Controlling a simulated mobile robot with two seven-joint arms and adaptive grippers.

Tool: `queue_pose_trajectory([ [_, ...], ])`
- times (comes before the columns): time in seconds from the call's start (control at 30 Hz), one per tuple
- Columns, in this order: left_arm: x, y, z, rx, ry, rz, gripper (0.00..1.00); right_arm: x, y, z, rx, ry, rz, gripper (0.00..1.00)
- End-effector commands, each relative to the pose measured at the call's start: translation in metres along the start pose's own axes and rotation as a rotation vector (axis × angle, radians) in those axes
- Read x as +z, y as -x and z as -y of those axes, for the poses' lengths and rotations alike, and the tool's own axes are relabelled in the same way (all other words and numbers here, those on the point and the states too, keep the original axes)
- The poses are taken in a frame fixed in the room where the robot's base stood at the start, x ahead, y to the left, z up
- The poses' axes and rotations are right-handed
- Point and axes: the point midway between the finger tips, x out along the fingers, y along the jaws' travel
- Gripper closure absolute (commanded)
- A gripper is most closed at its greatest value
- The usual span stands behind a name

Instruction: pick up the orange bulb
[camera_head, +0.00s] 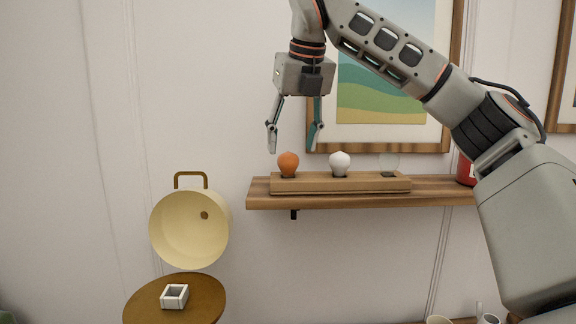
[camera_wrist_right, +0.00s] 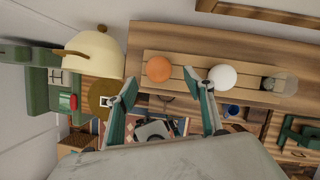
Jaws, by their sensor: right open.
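The orange bulb (camera_head: 288,164) stands upright at the left end of a wooden holder (camera_head: 355,183) on a wall shelf. It also shows in the right wrist view (camera_wrist_right: 159,69). A white bulb (camera_head: 340,164) stands in the middle of the holder, and a clear bulb (camera_head: 388,163) stands at its right end. My right gripper (camera_head: 294,138) points down, open and empty, above the orange bulb in the head view. In the right wrist view its fingertips (camera_wrist_right: 166,82) lie on either side of the orange bulb's line, apart from it. My left gripper is not in view.
The wooden shelf (camera_head: 430,190) carries the holder and a red object (camera_head: 465,170) at the right. A framed picture (camera_head: 395,90) hangs close behind my right arm. A cream pot-like lamp (camera_head: 190,228) hangs left, above a round stool (camera_head: 207,295) with a small white box (camera_head: 174,296).

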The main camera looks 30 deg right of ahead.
Motion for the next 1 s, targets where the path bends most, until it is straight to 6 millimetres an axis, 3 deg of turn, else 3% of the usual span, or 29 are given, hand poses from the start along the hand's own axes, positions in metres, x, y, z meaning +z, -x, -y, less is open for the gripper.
queue_pose_trajectory([
  [0.4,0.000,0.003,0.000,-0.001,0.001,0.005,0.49,0.005,-0.049,-0.002,0.000,0.000,-0.002,0.47],
  [0.77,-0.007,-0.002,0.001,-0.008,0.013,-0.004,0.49,0.006,-0.056,-0.002,0.000,-0.001,0.001,0.47],
  [0.9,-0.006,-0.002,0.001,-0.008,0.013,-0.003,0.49,0.006,-0.056,-0.002,0.000,-0.001,0.001,0.84],
  [1.0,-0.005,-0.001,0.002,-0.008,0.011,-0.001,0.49,0.006,-0.056,-0.002,0.000,-0.001,0.001,0.87],
])
